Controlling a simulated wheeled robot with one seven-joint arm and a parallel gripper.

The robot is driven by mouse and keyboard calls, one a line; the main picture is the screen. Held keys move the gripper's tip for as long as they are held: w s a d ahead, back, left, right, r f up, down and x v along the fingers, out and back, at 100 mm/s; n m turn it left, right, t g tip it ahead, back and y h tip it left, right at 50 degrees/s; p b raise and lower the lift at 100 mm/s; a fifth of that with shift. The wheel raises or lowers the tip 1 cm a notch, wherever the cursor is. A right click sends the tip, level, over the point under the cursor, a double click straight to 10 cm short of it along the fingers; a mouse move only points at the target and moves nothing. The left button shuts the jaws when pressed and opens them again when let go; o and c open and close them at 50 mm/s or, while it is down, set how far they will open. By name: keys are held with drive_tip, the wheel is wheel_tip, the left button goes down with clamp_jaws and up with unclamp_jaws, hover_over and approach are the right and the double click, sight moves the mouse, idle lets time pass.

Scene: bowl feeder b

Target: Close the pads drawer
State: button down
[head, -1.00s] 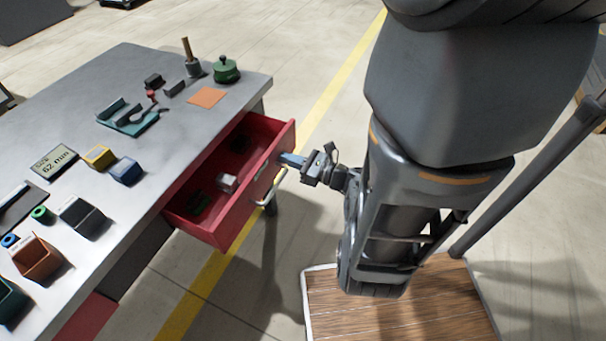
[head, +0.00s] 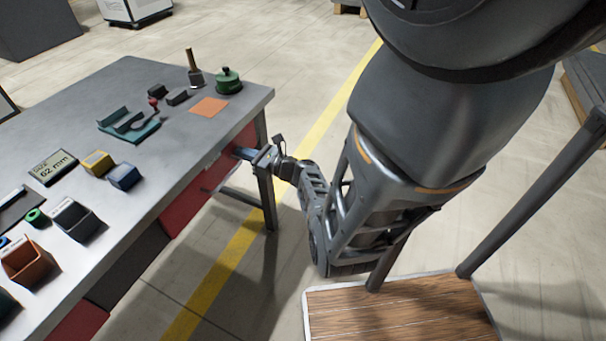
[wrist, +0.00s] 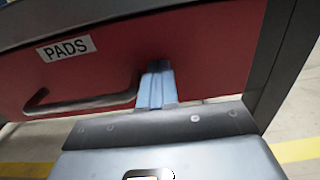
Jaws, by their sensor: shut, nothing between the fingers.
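The pads drawer is a red drawer front (head: 208,180) under the right end of the grey workbench, flush or nearly flush with the bench. In the wrist view its red front (wrist: 205,50) fills the upper part, with a white "PADS" label (wrist: 66,48) and a dark bar handle (wrist: 85,105). My gripper (head: 243,153) is shut and empty, its blue fingers (wrist: 157,85) pointing at the drawer front to the right of the handle. The fingertips are at the front and seem to touch it. The inside of the drawer is hidden.
The workbench top (head: 150,185) carries a green pot (head: 228,81), an orange square (head: 208,107), a teal holder (head: 130,126) and several bins. A table leg (head: 266,185) stands right of the drawer. A wooden platform (head: 400,315) is at the lower right. Floor is clear between.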

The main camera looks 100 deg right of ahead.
drive_tip(key=shift+w+d+r, duration=0.1)
drive_tip(key=shift+w+d, duration=0.1)
drive_tip(key=shift+w, duration=0.25)
drive_tip(key=shift+s, duration=0.1)
drive_tip(key=v, duration=0.8)
drive_tip(key=shift+s, duration=0.25)
